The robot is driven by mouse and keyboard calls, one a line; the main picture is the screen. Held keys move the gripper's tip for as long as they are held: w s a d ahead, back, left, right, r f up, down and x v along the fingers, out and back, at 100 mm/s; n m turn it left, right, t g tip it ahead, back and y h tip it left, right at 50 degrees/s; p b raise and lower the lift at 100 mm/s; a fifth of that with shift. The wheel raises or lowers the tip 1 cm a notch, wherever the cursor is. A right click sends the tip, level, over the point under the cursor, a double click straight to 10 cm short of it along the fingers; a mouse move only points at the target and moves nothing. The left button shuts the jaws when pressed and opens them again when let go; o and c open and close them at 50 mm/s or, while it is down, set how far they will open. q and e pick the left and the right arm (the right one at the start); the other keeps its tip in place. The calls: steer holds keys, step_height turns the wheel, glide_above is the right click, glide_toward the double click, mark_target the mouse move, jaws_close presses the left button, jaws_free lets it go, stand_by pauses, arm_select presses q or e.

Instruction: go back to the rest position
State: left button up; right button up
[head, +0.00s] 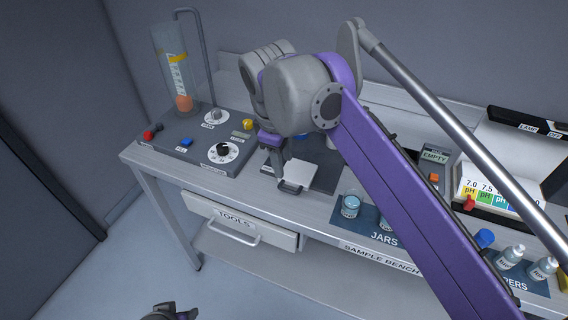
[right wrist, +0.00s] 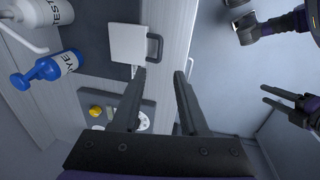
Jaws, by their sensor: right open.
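My right arm crosses the head view from the lower right. Its gripper (head: 275,150) is over the bench by the dark mat, partly hidden by its own wrist. In the right wrist view the right gripper's two fingers (right wrist: 160,98) are apart with nothing between them. A white square plate with a dark handle (head: 297,173) lies beyond the fingertips, and it also shows in the right wrist view (right wrist: 128,44). My left gripper shows only in part at the bottom of the head view (head: 170,312). In the right wrist view its fingers (right wrist: 270,95) look apart and empty.
The control panel (head: 178,160) with a tall clear cylinder (head: 172,70) stands at the left. A jar (head: 350,205), a blue-topped bottle (head: 484,239) and pH cards (head: 487,192) are at the right. The TOOLS drawer (head: 240,222) is below. The floor in front is clear.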

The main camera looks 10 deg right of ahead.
stand_by(0.4)
steer(key=s+d+f+m+t+p, duration=0.1)
steer(key=s+d+f+m+p, duration=0.3)
steer(key=s+f, duration=0.3)
steer(key=s+d+f+m+t+y+p, duration=0.1)
steer(key=s+d+f+m+t+p, duration=0.1)
steer(key=s+d+f+m+p, duration=0.2)
steer(key=s+d+f+m, duration=0.1)
steer(key=s+f+m, duration=0.2)
steer(key=s, duration=0.3)
steer(key=shift+s+t+p, duration=0.3)
steer(key=shift+s, duration=0.05)
